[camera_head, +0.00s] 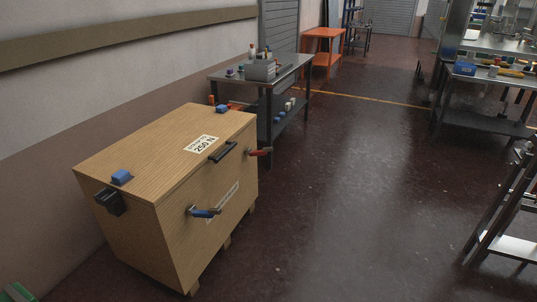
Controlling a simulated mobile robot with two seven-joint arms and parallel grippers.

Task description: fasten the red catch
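The red catch (262,151) is on the front face of a wooden crate (150,232), near its right end and just below the lid. Its red handle sticks out to the right, away from the crate. A second catch with a blue handle (206,212) sticks out from the same face, lower and further left. The lid (160,150) lies down on the crate, with a black handle (223,152) at its front edge and a "250 N" label (201,144). Neither of my grippers is in view.
A metal workbench (290,70) with small items stands behind the crate. An orange table (322,45) is further back. Benches (490,95) and a dark metal frame (505,215) stand on the right. The floor (350,190) in front of the crate is clear.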

